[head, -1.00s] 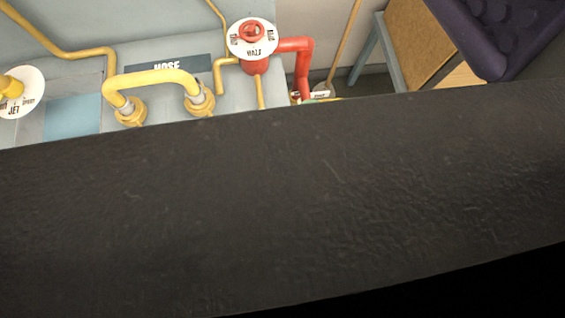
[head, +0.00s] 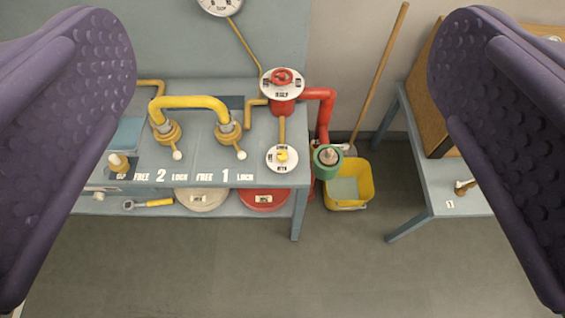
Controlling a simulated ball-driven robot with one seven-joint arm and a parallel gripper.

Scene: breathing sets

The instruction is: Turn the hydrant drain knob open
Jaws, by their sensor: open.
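The two purple studded fingers of my gripper (head: 283,55) stand wide apart at the left and right of the view, with nothing between their pads. Beyond them is the red hydrant pipe (head: 324,110), bending down from a red valve wheel (head: 281,76) on a white dial. At the pipe's lower end sits a round green fitting with a metal-coloured knob (head: 328,156), above a yellow bucket (head: 347,189). A small yellow knob (head: 282,155) on a white dial is left of it. I cannot read which one is marked drain. My gripper touches none of them.
A grey-blue bench (head: 240,175) carries a yellow hose pipe (head: 190,102) with two couplings; discs and a yellow-handled tool lie on its lower shelf. A broom handle (head: 382,75) leans behind the bucket. Another bench (head: 450,180) stands at right. The floor (head: 330,265) in front is clear.

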